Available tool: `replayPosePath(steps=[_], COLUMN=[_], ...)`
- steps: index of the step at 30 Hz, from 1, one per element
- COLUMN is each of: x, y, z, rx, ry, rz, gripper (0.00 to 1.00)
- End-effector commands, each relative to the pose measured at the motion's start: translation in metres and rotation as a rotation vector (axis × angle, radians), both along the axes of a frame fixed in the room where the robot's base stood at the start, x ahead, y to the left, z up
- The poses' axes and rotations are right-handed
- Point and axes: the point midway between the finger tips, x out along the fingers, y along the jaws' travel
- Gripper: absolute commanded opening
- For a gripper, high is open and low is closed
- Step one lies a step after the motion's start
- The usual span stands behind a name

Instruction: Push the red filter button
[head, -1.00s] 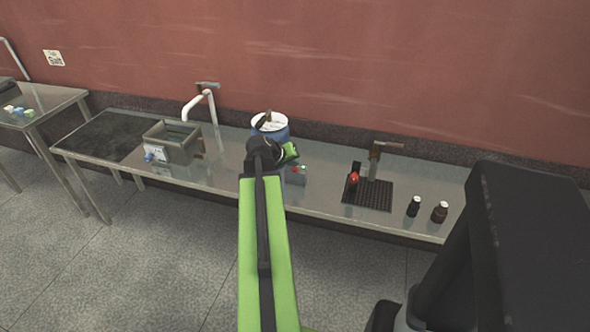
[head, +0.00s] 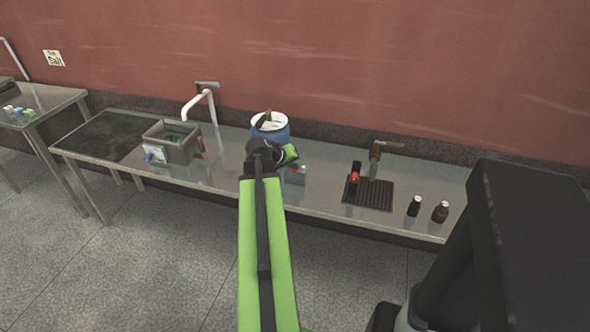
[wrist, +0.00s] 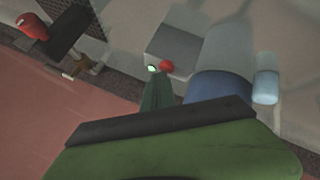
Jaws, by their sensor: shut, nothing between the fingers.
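The red button (head: 295,170) sits on top of a small grey box (head: 297,179) on the metal counter, beside a green button (head: 304,168). In the wrist view the red button (wrist: 166,66) and green button (wrist: 153,69) show close together on the edge of the grey box (wrist: 172,45). My gripper (wrist: 156,78) is shut and empty. In the wrist view its tip lies just below the two buttons, close to them. I cannot tell whether it touches either one. In the head view my gripper (head: 293,157) is just above the box, partly hidden by my arm.
A blue container (head: 272,133) stands behind my gripper; its blue side (wrist: 220,88) is close in the wrist view. A grey basin (head: 184,149) is left.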

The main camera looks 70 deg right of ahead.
Motion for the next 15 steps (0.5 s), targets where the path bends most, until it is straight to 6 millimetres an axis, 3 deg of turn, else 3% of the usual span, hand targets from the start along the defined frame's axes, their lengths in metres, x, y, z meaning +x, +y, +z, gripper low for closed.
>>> replayPosePath(steps=[15], x=[0.000], y=[0.000], z=[0.010], rx=[0.000], ry=[0.000], rz=[0.000], gripper=[0.00])
